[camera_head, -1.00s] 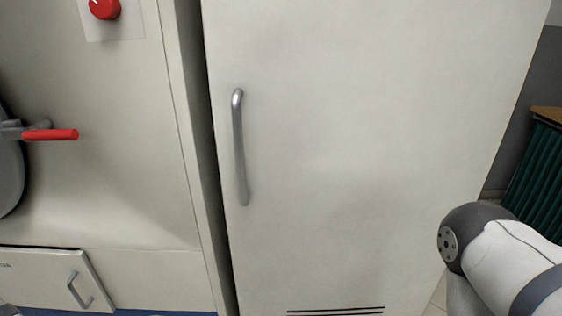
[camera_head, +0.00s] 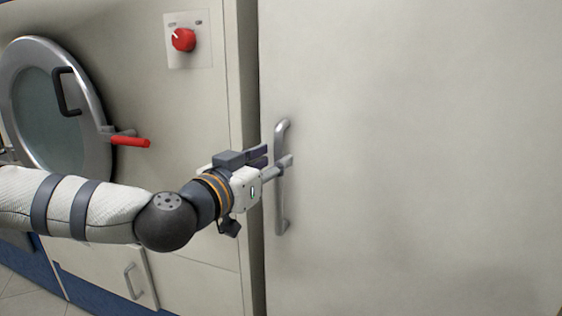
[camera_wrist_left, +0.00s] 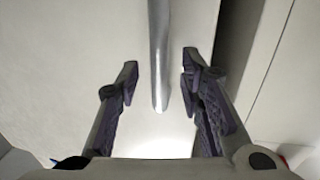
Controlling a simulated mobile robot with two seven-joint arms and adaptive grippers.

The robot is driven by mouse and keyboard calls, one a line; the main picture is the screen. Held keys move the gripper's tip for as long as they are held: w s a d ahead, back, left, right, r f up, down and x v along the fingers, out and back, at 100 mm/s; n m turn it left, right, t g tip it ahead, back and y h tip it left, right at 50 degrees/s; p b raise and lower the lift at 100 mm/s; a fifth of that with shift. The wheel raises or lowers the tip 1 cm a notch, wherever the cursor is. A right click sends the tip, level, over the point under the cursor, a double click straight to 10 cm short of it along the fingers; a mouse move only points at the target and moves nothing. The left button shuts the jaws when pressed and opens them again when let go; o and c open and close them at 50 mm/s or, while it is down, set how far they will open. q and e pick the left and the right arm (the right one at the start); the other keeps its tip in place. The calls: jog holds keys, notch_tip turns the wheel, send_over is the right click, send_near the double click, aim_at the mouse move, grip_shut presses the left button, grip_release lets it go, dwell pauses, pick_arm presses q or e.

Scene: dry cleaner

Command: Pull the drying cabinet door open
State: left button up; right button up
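The drying cabinet door (camera_head: 420,150) is a large cream panel and looks closed. Its vertical metal bar handle (camera_head: 280,205) is near the door's left edge. My left gripper (camera_head: 278,156) reaches in from the left at the upper half of the handle. In the left wrist view its two fingers (camera_wrist_left: 160,80) are open, with the handle (camera_wrist_left: 159,50) running between them and a gap on each side. The handle's far end toward the palm lies against the pale door surface. My right gripper is not in view.
Left of the cabinet stands a cream machine with a round glass door (camera_head: 50,105), a red-gripped lever (camera_head: 130,141) and a red knob (camera_head: 183,40). A small lower flap with a handle (camera_head: 130,281) is below my left arm. The area before the door's right side looks clear.

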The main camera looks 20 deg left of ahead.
pick_arm(q)
jog(key=shift+x, duration=1.5)
grip_shut()
jog(key=shift+s, duration=0.1)
